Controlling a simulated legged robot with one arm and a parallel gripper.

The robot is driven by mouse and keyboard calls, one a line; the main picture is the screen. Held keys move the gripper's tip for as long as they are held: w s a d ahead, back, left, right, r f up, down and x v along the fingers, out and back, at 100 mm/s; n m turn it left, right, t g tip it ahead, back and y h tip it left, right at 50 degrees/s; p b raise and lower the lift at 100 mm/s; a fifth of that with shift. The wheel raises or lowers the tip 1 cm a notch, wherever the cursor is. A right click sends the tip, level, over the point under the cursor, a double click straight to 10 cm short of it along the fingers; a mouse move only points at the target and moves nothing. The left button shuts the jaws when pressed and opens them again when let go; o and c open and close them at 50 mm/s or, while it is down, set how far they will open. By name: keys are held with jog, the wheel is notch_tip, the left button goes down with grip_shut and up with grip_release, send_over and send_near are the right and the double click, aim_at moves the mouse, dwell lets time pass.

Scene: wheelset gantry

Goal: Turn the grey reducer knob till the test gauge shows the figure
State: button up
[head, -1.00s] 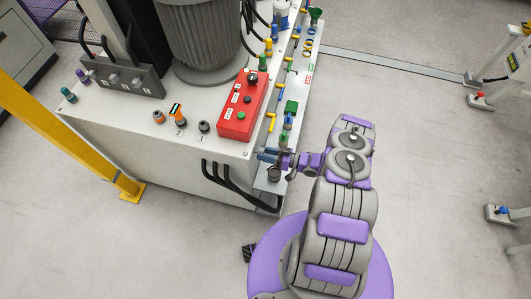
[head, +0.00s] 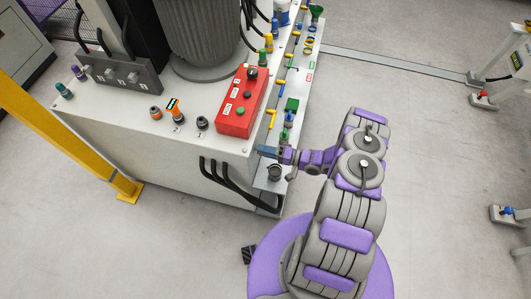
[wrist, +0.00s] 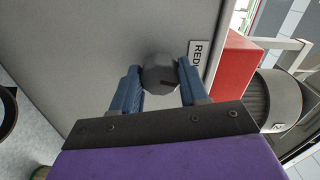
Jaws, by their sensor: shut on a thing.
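In the wrist view the grey reducer knob (wrist: 160,75) is a faceted cap with a dark mark on its face. It sits on a grey panel beside a white label starting "RED" (wrist: 196,58). The two blue fingers of my gripper (wrist: 158,88) are shut on it, one on each side. In the head view my gripper (head: 268,151) is at the side of the white machine cabinet, and the knob is hidden there. An orange fitting with a small dark display (head: 174,108) stands on the cabinet top; I cannot read any figure on it.
A red button box (head: 241,103) sits on the cabinet top (head: 150,130) above my gripper. Black hoses (head: 225,183) and a dark round part (head: 274,172) are close below it. A yellow post (head: 80,145) stands left.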

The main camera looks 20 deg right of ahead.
jog(key=shift+w+d+f+m+b, duration=0.1)
jog(key=shift+m+b, duration=0.4)
jog(key=shift+m, duration=0.5)
jog(key=shift+d+f+m+b, duration=0.1)
jog(key=shift+m+b, duration=0.4)
jog(key=shift+m, duration=0.5)
jog(key=shift+r, duration=0.1)
jog(key=shift+a, duration=0.1)
jog(key=o, duration=0.9)
jog(key=shift+o, duration=0.9)
jog(key=p+v, duration=0.2)
jog(key=v, duration=1.5)
jog(key=shift+d+p, duration=0.25)
jog(key=shift+p, duration=0.05)
